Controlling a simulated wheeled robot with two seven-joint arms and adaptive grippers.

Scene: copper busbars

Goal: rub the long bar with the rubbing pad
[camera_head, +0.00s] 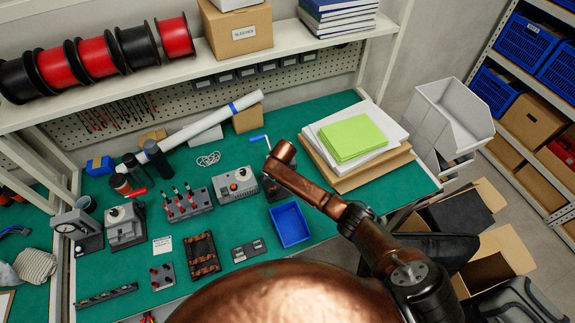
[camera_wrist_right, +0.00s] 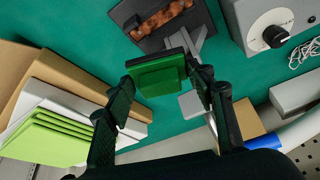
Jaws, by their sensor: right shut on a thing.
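The rubbing pad (camera_wrist_right: 160,75) is a green block in the right wrist view. My right gripper (camera_wrist_right: 160,80) has its black fingers shut on both sides of it. The pad is above the green bench mat, near a dark holder (camera_wrist_right: 128,16). A mottled copper piece (camera_wrist_right: 165,17), seemingly the long bar, lies in that holder; only part of it shows at the upper edge. I cannot tell whether pad and bar touch. In the head view my copper-coloured right arm hides the gripper, the pad and most of the holder. My left gripper is in neither view.
A grey box with a knob (camera_head: 238,184) and a blue tray (camera_head: 290,224) stand close by. Green sheets (camera_head: 352,137) lie on white stacks to the right. A white roll (camera_head: 205,122) lies behind. Shelves overhang the bench's back. Some mat is clear at front.

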